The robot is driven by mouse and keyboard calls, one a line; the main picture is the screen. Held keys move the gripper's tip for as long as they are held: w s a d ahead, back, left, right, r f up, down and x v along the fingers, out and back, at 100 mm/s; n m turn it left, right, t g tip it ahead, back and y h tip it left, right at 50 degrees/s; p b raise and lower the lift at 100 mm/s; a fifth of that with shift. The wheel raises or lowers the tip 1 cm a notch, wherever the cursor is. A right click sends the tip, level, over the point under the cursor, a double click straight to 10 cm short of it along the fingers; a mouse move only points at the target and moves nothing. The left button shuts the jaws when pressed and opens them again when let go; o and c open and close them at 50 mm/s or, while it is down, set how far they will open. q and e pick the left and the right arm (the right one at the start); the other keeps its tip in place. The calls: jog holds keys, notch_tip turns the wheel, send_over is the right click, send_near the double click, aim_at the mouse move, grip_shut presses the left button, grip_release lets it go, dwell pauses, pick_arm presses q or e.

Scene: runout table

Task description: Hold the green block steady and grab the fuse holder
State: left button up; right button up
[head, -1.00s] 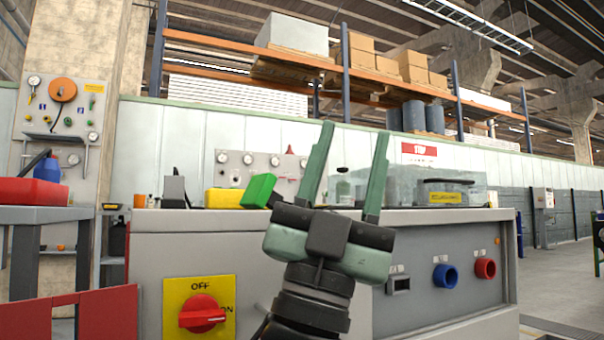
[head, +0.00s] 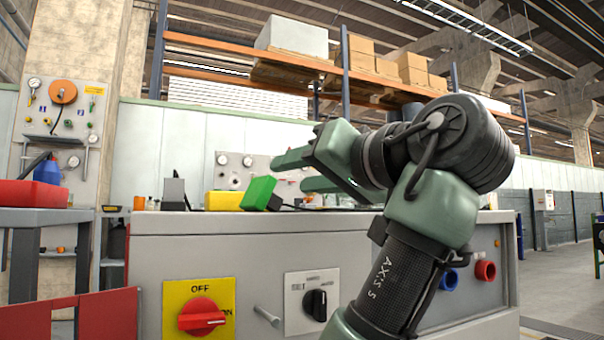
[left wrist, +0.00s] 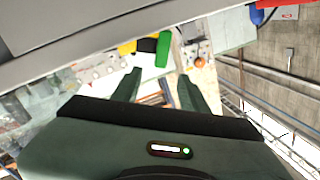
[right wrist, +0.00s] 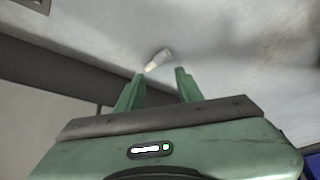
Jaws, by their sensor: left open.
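The green block (head: 258,192) sits tilted on a dark piece beside a yellow block on the cabinet top. It also shows in the left wrist view (left wrist: 163,50), beyond the fingertips. My left gripper (head: 289,174) points left toward it, with its fingers apart and empty; a gap to the block shows in the left wrist view. My right gripper (right wrist: 159,73) is outside the head view. In the right wrist view its fingers are apart, with a small pale cylinder (right wrist: 159,60) just beyond the tips. I cannot tell whether this is the fuse holder.
The grey cabinet (head: 215,258) has a red OFF/ON switch (head: 203,316), a black knob (head: 316,304) and a protruding grey peg (head: 267,316). A yellow block (head: 222,201) stands close left of the green one. A red box (head: 30,194) lies on the left bench.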

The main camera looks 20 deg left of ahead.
aim_at(274, 179)
pick_arm(q)
jog(key=x, duration=0.7)
jog(key=shift+w+a+f, duration=0.1)
jog(key=shift+w+a, duration=0.1)
jog(key=shift+a, duration=0.1)
grip_shut()
